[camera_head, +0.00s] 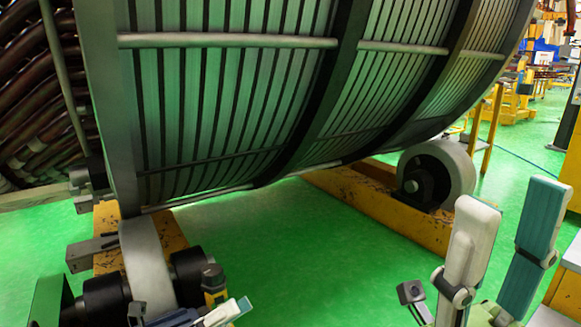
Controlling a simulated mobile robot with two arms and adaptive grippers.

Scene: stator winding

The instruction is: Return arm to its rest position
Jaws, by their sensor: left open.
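My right gripper (512,205) stands at the bottom right with its two fingers pointing up. One finger shows a pale back and the other a teal pad, with a clear gap and green floor between them. It is open and empty, clear of the stator. My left gripper (222,314) is at the bottom edge, left of centre, mostly cut off by the frame. It is open, and a teal-padded finger shows in front of the left roller. The large slotted stator (240,100) fills the upper part of the view, above both grippers.
The left roller (146,268) and right roller (450,168) stand under the stator beside yellow beams (385,212). A small yellow-and-black object (213,284) is close to my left gripper. Green floor (300,265) lies open between the grippers. A pale-topped bench edge (573,255) is at far right.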

